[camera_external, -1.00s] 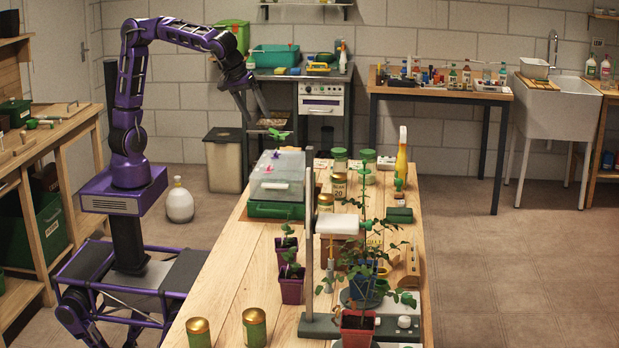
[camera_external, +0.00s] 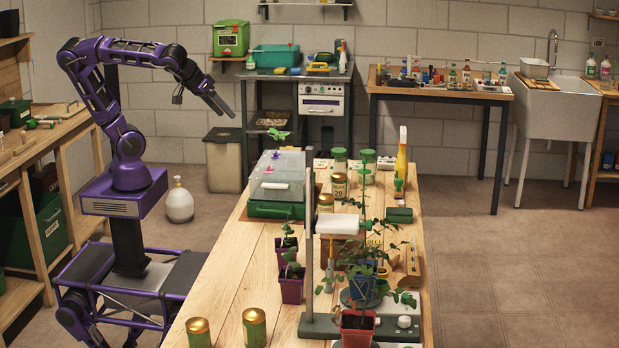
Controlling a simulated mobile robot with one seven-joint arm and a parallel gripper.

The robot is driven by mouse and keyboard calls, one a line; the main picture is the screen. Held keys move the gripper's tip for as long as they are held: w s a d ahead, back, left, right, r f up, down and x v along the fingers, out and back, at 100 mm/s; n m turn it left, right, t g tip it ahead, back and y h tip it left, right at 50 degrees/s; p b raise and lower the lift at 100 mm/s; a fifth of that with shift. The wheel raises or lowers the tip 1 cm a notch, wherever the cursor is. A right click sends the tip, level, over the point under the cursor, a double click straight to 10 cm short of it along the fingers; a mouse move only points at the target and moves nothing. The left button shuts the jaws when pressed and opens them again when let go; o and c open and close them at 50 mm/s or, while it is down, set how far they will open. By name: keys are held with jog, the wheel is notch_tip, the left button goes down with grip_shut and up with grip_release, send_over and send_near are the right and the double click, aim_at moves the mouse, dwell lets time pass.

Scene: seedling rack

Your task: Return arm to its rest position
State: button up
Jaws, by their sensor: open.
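My gripper (camera_external: 222,104) is in the air left of the wooden bench (camera_external: 222,285), in front of the back wall. It points down and to the right, is empty, and touches nothing. The gap between the fingers is too small to make out well from this side.
On the bench stand a clear-lidded green propagator box (camera_external: 277,178), seedlings in dark pots (camera_external: 291,288), gold-lidded tins (camera_external: 254,328) and a yellow spray bottle (camera_external: 401,165). A grey bin (camera_external: 224,163) and a white round bottle (camera_external: 179,204) stand on the floor near my arm.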

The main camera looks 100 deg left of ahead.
jog(key=s+a+f+m+h, duration=0.2)
jog(key=s+a+f+m, duration=0.1)
jog(key=s, duration=0.3)
jog(key=s+a+f+m+h+b, duration=0.1)
jog(key=s+a+f+m+h, duration=0.1)
jog(key=s+a+f+m, duration=0.2)
notch_tip(320, 180, down, 2)
jog(key=shift+s+f+m+g, duration=0.15)
jog(key=shift+s+m+g, duration=0.25)
jog(key=shift+s+m, duration=0.6)
jog(key=shift+w, duration=0.15)
